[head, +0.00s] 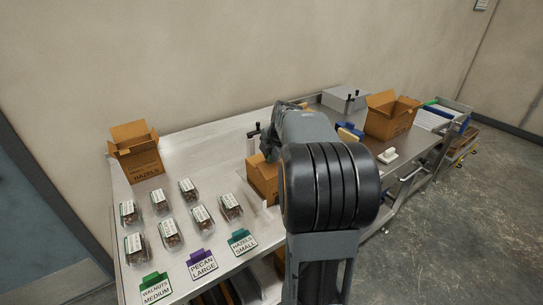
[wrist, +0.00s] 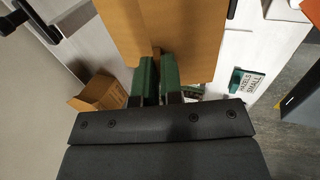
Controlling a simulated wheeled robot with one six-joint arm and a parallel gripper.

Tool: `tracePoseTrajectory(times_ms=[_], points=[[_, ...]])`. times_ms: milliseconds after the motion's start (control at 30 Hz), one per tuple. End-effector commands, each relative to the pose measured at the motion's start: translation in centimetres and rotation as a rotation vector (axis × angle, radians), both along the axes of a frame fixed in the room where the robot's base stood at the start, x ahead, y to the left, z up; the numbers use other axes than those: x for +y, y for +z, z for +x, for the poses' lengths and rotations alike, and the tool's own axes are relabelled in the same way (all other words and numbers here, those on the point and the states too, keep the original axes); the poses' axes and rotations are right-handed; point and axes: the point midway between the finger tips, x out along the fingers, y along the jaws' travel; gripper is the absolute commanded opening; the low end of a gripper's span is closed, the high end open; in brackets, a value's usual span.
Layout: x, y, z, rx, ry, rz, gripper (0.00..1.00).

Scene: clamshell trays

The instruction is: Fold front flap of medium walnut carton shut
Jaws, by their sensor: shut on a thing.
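A brown carton (head: 262,176) stands mid-table, partly hidden behind my arm in the head view; I cannot read a label on it. In the wrist view its brown board (wrist: 190,35) fills the top middle. My gripper (wrist: 159,65) has green fingers at the board's near edge. A thin brown strip shows between the fingers, and the gripper is shut on what looks like a carton flap. Which flap it is cannot be told. In the head view my arm hides the fingertips.
An open hazels carton (head: 139,160) stands at the back left, and another open carton (head: 389,115) at the right. Several clamshell trays (head: 168,232) lie on the left table. Signs stand in front, including hazels small (head: 242,241). A grey box (head: 345,98) sits behind.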

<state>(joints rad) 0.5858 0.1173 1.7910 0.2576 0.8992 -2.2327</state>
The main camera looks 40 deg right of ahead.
Motion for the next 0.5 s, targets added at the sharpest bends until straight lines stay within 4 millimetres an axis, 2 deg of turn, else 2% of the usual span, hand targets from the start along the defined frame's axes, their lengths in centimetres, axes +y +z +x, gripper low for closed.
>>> tracePoseTrajectory(times_ms=[267,500], points=[[0.0,0.2,0.2,0.024,0.001,0.003,0.00],[0.0,-0.3,1.1,0.232,0.001,0.018,0.00]])
